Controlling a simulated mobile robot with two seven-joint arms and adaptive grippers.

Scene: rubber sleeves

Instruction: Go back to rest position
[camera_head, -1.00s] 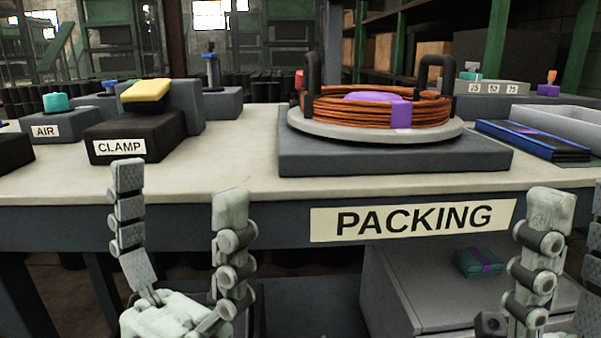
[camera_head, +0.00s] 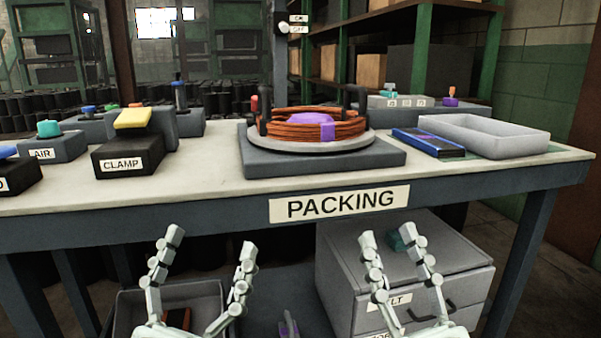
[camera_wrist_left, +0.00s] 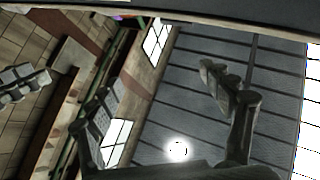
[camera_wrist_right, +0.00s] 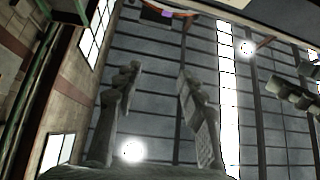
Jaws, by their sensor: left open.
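My left gripper (camera_head: 210,243) is in front of the packing bench, below its top, with its fingers apart and nothing between them. In the left wrist view its fingers (camera_wrist_left: 153,80) also stand apart and empty. My right gripper (camera_head: 392,237) is at a similar height, in front of the grey drawer cabinet, with fingers apart. The right wrist view shows its two fingers (camera_wrist_right: 158,70) spread and empty, pointing up towards the roof. Both grippers are clear of the bench (camera_head: 450,185).
On the bench stand a coil of orange cable (camera_head: 350,129) with a purple band, a CLAMP block (camera_head: 130,152), a blue-and-black flat pack (camera_head: 428,143) and a grey tray (camera_head: 480,150). Below are the drawer cabinet (camera_head: 460,255) and a dark bin (camera_head: 125,300).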

